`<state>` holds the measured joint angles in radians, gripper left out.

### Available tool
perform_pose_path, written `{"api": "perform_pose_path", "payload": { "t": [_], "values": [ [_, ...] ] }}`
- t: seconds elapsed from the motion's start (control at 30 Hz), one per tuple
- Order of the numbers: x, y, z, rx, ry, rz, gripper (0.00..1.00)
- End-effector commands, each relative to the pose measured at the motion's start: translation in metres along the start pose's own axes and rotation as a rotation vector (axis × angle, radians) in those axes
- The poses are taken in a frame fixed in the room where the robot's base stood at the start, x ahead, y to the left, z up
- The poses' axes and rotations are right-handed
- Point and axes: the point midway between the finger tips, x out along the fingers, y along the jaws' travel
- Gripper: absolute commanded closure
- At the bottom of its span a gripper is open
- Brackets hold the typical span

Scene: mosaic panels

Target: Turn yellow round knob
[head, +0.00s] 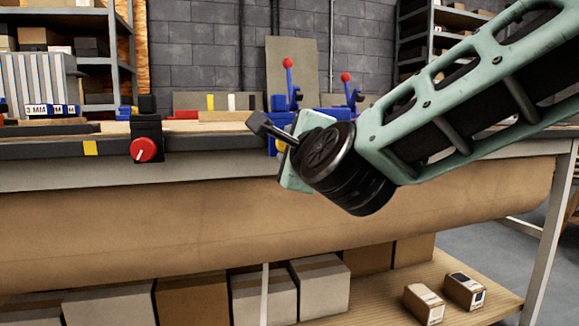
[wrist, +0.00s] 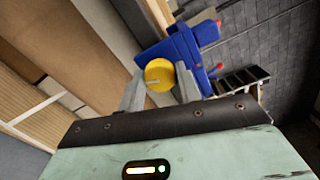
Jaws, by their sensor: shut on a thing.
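The yellow round knob (wrist: 159,74) sits on a blue housing (wrist: 182,52) in the wrist view. A pale pointer line shows on its face. My gripper (wrist: 160,84) has one finger on each side of the knob and is shut on it. In the head view my gripper (head: 268,128) is at the front edge of the workbench. A small bit of the yellow knob (head: 280,146) shows behind it; the rest is hidden by my gripper and wrist.
A red round knob (head: 143,149) on a black block is left of my gripper on the bench edge. Two blue levers with red balls (head: 288,62) stand behind my gripper.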

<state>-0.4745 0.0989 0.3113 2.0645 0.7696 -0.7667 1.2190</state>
Motion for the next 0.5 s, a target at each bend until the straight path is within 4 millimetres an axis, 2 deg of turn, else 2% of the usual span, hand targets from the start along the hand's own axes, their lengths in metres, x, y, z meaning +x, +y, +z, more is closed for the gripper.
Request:
{"api": "perform_pose_path", "payload": {
  "t": [0.03, 0.5],
  "values": [
    [-0.0002, 0.0057, -0.0016, 0.035, -0.001, 0.0, 0.89],
    [-0.0001, 0.0025, -0.0001, 0.231, -0.001, 0.003, 0.89]
  ]
}}
